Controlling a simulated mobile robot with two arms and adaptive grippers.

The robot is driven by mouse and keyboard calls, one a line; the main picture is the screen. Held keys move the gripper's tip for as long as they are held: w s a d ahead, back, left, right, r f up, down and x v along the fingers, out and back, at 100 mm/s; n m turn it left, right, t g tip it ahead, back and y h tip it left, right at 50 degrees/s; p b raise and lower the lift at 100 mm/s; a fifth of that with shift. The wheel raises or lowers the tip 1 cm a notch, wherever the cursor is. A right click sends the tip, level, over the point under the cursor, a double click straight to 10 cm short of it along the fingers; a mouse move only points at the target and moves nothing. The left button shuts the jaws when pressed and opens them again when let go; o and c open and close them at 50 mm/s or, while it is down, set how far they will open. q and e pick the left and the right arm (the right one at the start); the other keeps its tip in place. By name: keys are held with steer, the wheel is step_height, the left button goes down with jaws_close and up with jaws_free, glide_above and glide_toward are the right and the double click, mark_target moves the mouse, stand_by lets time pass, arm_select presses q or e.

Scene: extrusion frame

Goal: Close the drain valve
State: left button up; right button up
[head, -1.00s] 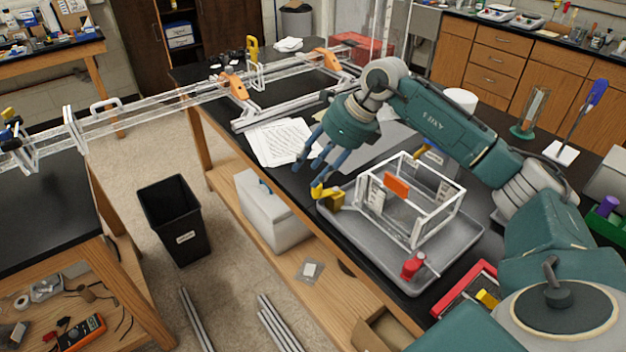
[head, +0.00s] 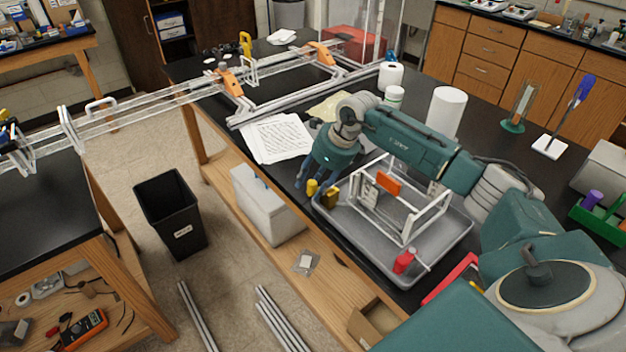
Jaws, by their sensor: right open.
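A clear tank with a white frame (head: 441,206) stands in a grey tray (head: 345,228) on the black bench. A small yellow fitting (head: 330,198) is at the tray's left corner, with another yellow piece (head: 312,187) beside it. A red fitting with a pale stem (head: 403,261) is at the tray's front edge. I cannot tell from the picture which is the drain valve, or its handle setting. My right gripper (head: 311,182) is open and points down, its fingers beside the yellow pieces and partly overlapping them. Contact is not clear. My left gripper is not in view.
An orange panel (head: 387,182) is at the tank. White papers (head: 275,138) lie left of the gripper. White rolls (head: 447,112) and a jar (head: 395,97) stand behind my arm. A long clear rail (head: 150,102) bridges the two benches. A black bin (head: 172,215) stands on the floor.

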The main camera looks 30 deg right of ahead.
steer(key=shift+c, duration=0.5)
jaws_close()
steer(key=shift+w+m, duration=0.2)
steer(key=shift+m, duration=0.1)
steer(key=m+b, duration=0.1)
steer(key=w+m+h+b, duration=0.1)
steer(key=m, duration=0.1)
steer(key=shift+w+d+m+t+h+b, duration=0.3)
steer(key=shift+d+t, duration=0.1)
steer(key=shift+w+d+r+m+g+h+b, duration=0.15)
steer(key=shift+w+d+m+h+b, duration=0.2)
steer(key=shift+d+m+h+b, duration=0.85)
steer(key=shift+w+a+f+m+g+b, duration=0.1)
steer(key=shift+w+m+g+b, duration=0.25)
steer(key=shift+m, duration=1.65)
steer(key=shift+w+d+r+m+h+b, duration=0.1)
steer(key=shift+w+d+m+h+b, duration=0.2)
steer(key=shift+d+m+h+b, duration=0.9)
steer(key=shift+a+m+y, duration=0.5)
steer(key=shift+m+y, duration=0.1)
